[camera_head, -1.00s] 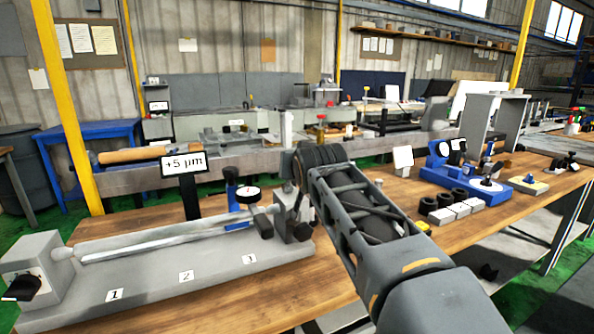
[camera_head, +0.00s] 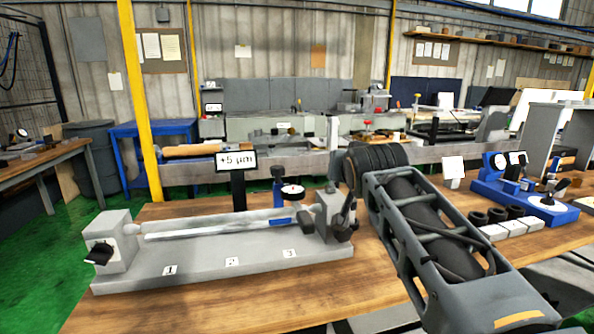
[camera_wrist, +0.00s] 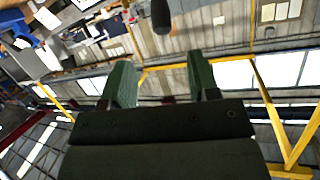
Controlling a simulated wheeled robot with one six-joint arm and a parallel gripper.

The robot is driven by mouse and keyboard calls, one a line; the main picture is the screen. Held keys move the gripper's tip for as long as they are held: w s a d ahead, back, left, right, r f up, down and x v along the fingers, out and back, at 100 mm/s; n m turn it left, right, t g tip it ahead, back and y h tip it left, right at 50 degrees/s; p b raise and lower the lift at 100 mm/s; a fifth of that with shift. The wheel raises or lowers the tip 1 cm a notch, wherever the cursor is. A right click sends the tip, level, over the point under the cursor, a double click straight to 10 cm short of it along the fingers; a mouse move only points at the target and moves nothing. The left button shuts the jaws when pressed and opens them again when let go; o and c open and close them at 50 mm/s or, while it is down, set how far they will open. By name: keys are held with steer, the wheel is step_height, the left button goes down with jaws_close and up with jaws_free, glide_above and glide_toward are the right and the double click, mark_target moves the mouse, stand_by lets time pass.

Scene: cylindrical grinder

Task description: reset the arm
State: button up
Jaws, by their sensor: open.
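My arm rises from the lower right of the head view, over the wooden workbench (camera_head: 215,301), and hides part of it. The gripper itself does not show in the head view. In the wrist view my gripper (camera_wrist: 160,80) shows two green-grey fingers, apart and with nothing between them. The wrist view looks out on the hall's walls, windows and yellow beams, tilted, so the gripper is clear of the bench top.
A grey bench fixture (camera_head: 200,268) holds a long rod left of my arm, with a dial gauge (camera_head: 292,192) and a "+5 µm" sign (camera_head: 236,160) behind it. A blue gauge stand (camera_head: 520,200) and several small blocks stand on the right.

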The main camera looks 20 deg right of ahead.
steer(key=s+a+f+n+g+y+p, duration=0.2)
steer(key=s+a+f+g+p, duration=0.2)
steer(key=s+p, duration=0.3)
steer(key=s+a+f+n+g+y+p, duration=0.2)
steer(key=s+a+f+g+p, duration=0.3)
steer(key=p, duration=0.9)
steer(key=s+a+n+g, duration=0.1)
steer(key=s, duration=0.2)
steer(key=shift+s+p, duration=0.25)
steer(key=shift+p, duration=0.1)
steer(key=shift+c, duration=0.4)
